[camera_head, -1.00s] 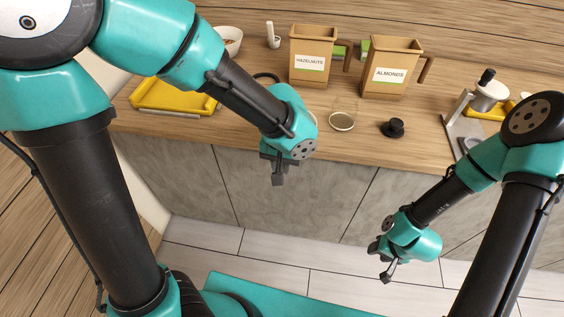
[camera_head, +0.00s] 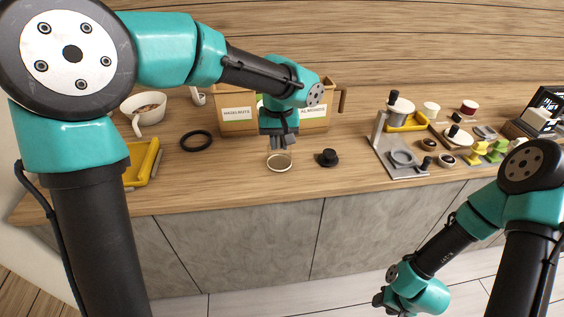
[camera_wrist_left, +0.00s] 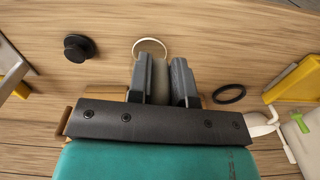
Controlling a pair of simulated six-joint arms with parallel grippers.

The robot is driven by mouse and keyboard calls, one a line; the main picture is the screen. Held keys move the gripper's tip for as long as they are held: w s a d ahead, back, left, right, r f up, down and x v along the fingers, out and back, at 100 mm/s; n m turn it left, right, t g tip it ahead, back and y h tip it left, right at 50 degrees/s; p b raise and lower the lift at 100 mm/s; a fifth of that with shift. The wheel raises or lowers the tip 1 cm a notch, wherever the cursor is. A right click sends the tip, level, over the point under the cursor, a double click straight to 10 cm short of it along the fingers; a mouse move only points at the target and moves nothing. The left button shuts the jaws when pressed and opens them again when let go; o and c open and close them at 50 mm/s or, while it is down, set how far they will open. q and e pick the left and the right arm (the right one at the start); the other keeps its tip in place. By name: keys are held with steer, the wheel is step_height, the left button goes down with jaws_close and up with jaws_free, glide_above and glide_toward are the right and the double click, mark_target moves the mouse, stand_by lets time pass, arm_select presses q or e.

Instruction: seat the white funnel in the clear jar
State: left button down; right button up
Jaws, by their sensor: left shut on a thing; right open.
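The clear jar (camera_head: 279,162) stands on the counter, its see-through wall faint and its pale round ring plain; the ring also shows in the left wrist view (camera_wrist_left: 150,48). My left gripper (camera_head: 279,142) is just above and behind the ring in the picture. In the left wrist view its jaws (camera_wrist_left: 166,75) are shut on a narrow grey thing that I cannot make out. Whether it touches the jar I cannot tell. I cannot pick out the white funnel for sure. My right gripper (camera_head: 383,300) is open, low in front of the cabinets, away from the counter.
A black knobbed lid (camera_head: 327,158) lies right of the jar, a black ring (camera_head: 196,141) to its left. The hazelnuts box (camera_head: 237,119) and almonds box (camera_head: 312,122) stand behind my left gripper. A metal stand (camera_head: 401,166) is further right, a yellow tray (camera_head: 143,160) far left.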

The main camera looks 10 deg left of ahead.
arm_select(q)
steer(key=shift+w+d+r, duration=0.15)
steer(key=shift+w+r, duration=0.05)
steer(key=shift+w, duration=0.05)
steer(key=shift+f, duration=0.15)
step_height(320, 180, down, 7)
stand_by(1.0)
steer(key=shift+f, duration=0.5)
stand_by(1.8)
steer(key=c, duration=1)
jaws_free()
steer(key=shift+o, duration=0.2)
